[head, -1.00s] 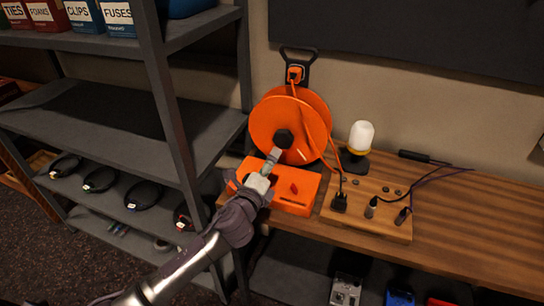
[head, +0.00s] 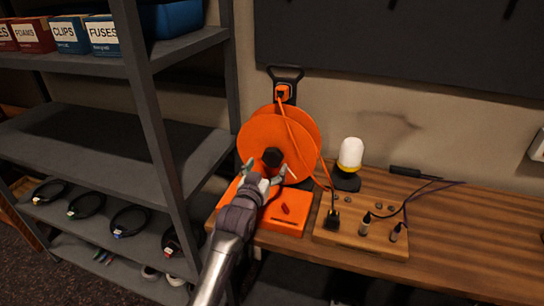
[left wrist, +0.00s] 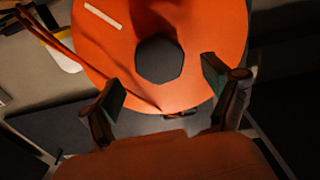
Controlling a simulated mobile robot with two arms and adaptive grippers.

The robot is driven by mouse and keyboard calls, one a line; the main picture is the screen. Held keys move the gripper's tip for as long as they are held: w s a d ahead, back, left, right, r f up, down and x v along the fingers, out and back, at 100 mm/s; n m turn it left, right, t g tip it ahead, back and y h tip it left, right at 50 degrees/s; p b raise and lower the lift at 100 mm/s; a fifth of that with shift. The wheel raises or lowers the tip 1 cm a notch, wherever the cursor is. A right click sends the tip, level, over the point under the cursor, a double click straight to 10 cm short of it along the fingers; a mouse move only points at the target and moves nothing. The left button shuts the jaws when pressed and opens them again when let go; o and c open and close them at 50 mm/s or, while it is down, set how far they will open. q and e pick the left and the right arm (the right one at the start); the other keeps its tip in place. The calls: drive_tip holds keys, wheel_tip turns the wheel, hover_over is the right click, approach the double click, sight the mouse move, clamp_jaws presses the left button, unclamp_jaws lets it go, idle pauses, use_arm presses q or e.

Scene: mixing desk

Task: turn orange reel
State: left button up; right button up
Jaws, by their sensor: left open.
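The orange reel (head: 262,138) stands upright on an orange base (head: 289,211) at the left end of the wooden bench. A dark hub (head: 272,157) sits at the middle of its front disc. My left gripper (head: 264,170) is open in front of the reel, close to the hub. In the left wrist view the reel (left wrist: 200,40) fills the upper middle, with the hub (left wrist: 159,60) beyond and between the spread fingertips (left wrist: 163,86). I see no clear contact between fingers and hub. A pale mark shows on the disc. My right gripper is not in view.
A grey shelf unit (head: 150,110) with bins and coiled cables stands close on the left. A wooden block with plugs (head: 375,238) and a white-topped lamp (head: 350,155) are right of the reel. The bench's right part is clear.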

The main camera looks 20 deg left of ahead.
sight(271, 159)
use_arm(q)
drive_tip(key=shift+w+d, duration=0.1)
drive_tip(key=shift+w, duration=2.2)
clamp_jaws()
drive_tip(key=shift+m+p, duration=0.3)
drive_tip(key=shift+m, duration=0.2)
